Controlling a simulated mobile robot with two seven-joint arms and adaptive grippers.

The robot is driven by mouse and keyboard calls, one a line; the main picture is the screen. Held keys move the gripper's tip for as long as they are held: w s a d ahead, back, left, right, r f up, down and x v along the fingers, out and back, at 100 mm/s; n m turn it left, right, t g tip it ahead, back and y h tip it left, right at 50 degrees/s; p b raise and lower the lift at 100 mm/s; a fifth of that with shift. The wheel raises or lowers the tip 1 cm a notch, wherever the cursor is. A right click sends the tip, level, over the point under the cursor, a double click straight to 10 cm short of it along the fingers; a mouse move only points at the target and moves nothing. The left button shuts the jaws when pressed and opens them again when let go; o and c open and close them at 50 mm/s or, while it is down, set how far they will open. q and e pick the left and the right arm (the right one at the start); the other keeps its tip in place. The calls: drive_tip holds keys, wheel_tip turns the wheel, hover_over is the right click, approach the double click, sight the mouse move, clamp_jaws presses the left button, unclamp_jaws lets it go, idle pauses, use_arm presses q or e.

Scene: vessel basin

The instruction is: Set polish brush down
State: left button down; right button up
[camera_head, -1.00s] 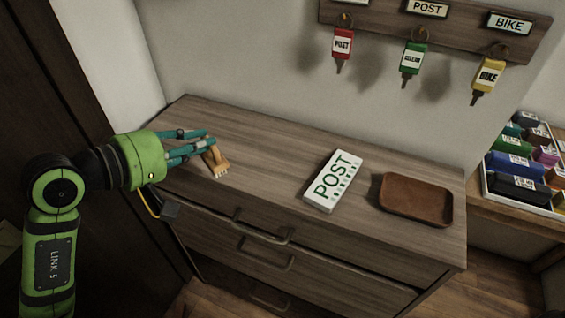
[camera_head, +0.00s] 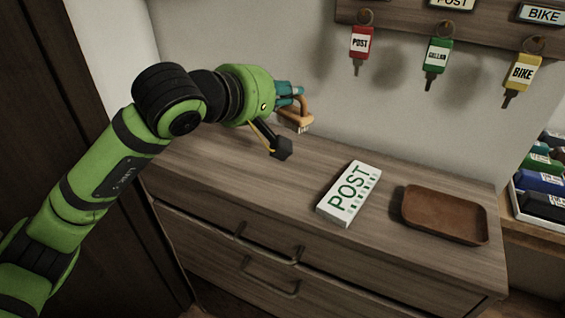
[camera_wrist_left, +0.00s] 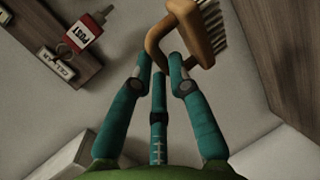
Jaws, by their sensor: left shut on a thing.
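The polish brush (camera_head: 297,119) has a tan wooden body and pale bristles. My left gripper (camera_head: 291,92) is shut on it and holds it up above the back of the dresser top, in front of the wall. In the left wrist view the brush (camera_wrist_left: 205,30) shows its curved handle between the teal fingers of my left gripper (camera_wrist_left: 163,72), with its bristles to the right. The dresser top (camera_head: 265,170) below is wood-grained. My right gripper is in neither view.
A white POST box (camera_head: 350,194) lies on the dresser top, with an empty brown tray (camera_head: 445,214) to its right. Red (camera_head: 361,43), green (camera_head: 436,57) and yellow (camera_head: 521,73) key tags hang on the wall rack. The dresser's left part is bare.

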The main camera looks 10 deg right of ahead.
use_arm(q)
drive_tip(key=w+a+f+p, duration=0.1)
drive_tip(key=a+f, duration=0.2)
drive_tip(key=w+a+f+p, duration=0.1)
drive_tip(key=a+f, duration=0.2)
drive_tip(key=a, duration=0.1)
drive_tip(key=w+a+f+p, duration=0.1)
drive_tip(key=a+f+p, duration=0.1)
drive_tip(key=a+f, duration=0.1)
drive_tip(key=shift+w+a+f, duration=0.35)
drive_tip(key=shift+a+f, duration=0.05)
drive_tip(key=shift+f, duration=0.4)
drive_tip(key=shift+f, duration=0.1)
drive_tip(key=shift+f, duration=0.1)
drive_tip(key=c, duration=1.2)
unclamp_jaws()
